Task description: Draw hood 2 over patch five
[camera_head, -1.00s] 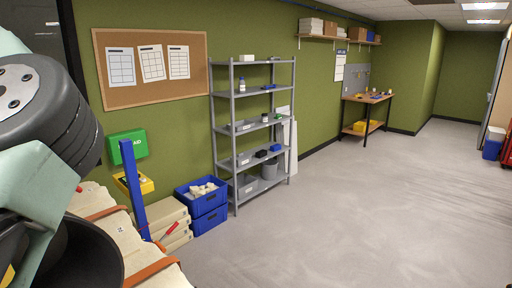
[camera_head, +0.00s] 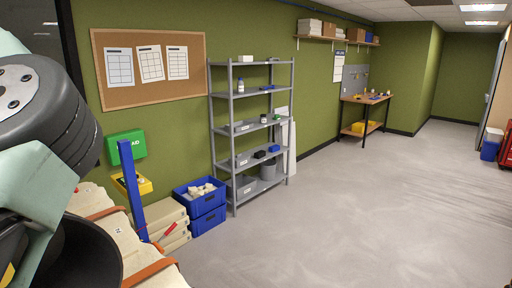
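A pale plaster block (camera_head: 95,229) with orange-brown straps (camera_head: 150,272) fills the lower left corner. A small dark printed marker (camera_head: 118,231) shows on its surface. A wide black bell-shaped part (camera_head: 98,253) stands very close at the lower left, over part of the block. I cannot tell whether it is a hood, and I read no number on it. No patch can be made out as patch five. Neither gripper is in view; pale green and black parts close to the camera cover the left edge.
A blue post (camera_head: 132,190) rises beside the block. Stacked blue crates (camera_head: 207,220) and pale slabs (camera_head: 172,217) stand by the wall. A grey shelf rack (camera_head: 234,150) stands right of them. A workbench (camera_head: 366,98) is farther back. The floor (camera_head: 360,215) is clear on the right.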

